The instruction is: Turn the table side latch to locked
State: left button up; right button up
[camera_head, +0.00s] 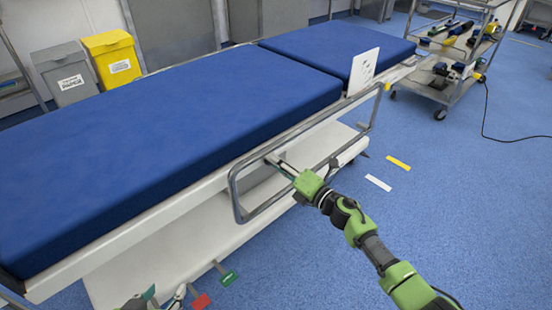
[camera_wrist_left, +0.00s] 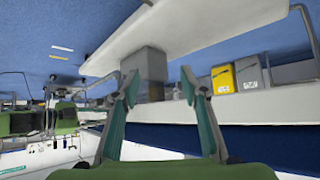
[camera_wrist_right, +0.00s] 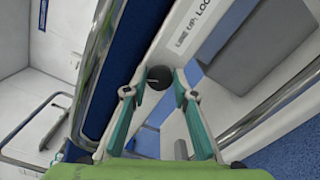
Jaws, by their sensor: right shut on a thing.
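The side latch's round black knob (camera_wrist_right: 158,77) shows in the right wrist view, on the white side rail under the blue mattress. A label with the letters "LOC" (camera_wrist_right: 202,19) is above it on the rail. My right gripper (camera_wrist_right: 158,82) is shut on the knob, with one teal finger at each side. In the head view my right gripper (camera_head: 274,161) reaches through the side guard to the rail and hides the latch there. My left gripper (camera_wrist_left: 161,85) is open and empty, low under the table side; only its tips show at the head view's bottom edge.
The operating table (camera_head: 170,115) fills the left. A red pedal (camera_head: 201,301) and green pedal (camera_head: 228,279) stick out near my left gripper.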

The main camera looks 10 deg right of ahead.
pick_arm(q)
jog(key=s+a+f+g+p, duration=0.1)
jog(key=s+a+f+g, duration=0.1)
jog(key=s, duration=0.3)
jog(key=s+a+f+g+y+p, duration=0.1)
jog(key=s+f+g, duration=0.1)
jog(key=s, duration=0.4)
jog(key=shift+s+a+f+g, duration=0.25)
jog(key=shift+s+a+g, duration=0.1)
jog(key=shift+g, duration=0.55)
pick_arm(e)
jog(key=m, duration=0.5)
jog(key=shift+f, duration=0.1)
pick_arm(q)
jog(key=shift+w+r, duration=0.1)
pick_arm(e)
jog(key=o, duration=1.1)
jog(key=shift+d, duration=0.1)
jog(key=v, duration=1.2)
jog(key=shift+m, duration=0.4)
